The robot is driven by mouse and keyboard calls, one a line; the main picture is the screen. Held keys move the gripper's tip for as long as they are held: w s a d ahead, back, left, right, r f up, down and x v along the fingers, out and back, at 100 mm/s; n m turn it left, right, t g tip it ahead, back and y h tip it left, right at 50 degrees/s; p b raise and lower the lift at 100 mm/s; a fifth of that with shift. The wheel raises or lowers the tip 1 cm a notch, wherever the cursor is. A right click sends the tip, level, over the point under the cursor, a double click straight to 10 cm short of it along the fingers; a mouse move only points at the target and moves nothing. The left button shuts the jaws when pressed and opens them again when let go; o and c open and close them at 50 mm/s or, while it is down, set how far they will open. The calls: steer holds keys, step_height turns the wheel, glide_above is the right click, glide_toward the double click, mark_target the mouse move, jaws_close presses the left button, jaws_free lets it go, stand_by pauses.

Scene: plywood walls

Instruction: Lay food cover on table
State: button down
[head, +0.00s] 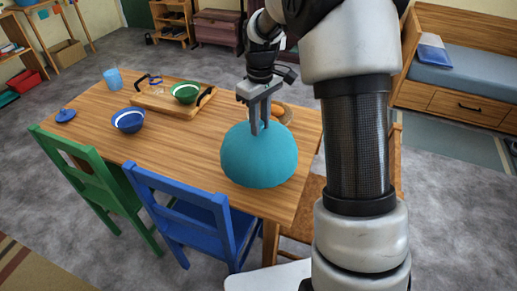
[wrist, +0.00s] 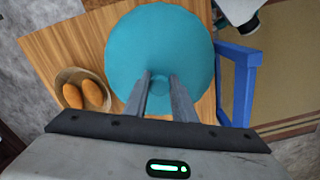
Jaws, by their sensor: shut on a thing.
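The food cover is a teal dome (head: 258,158) at the right end of the wooden table (head: 190,160), near its front edge. It also fills the middle of the wrist view (wrist: 160,45). My gripper (head: 260,128) points down at the top of the dome, its two fingers closed on the small knob there. In the wrist view the fingertips (wrist: 160,88) sit on either side of the knob. I cannot tell whether the cover's rim touches the table. What is under the cover is hidden.
A basket with bread (wrist: 82,90) is close beside the cover. A wooden tray (head: 160,101) with a green bowl (head: 185,92), a blue bowl (head: 128,120), a blue cup (head: 113,78) and a blue lid (head: 65,115) are farther left. Green (head: 90,180) and blue (head: 190,215) chairs line the front edge.

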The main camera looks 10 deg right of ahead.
mark_target(260, 139)
steer(key=shift+f+b, duration=0.4)
steer(key=shift+f, duration=2.9)
steer(key=c, duration=1.5)
jaws_free()
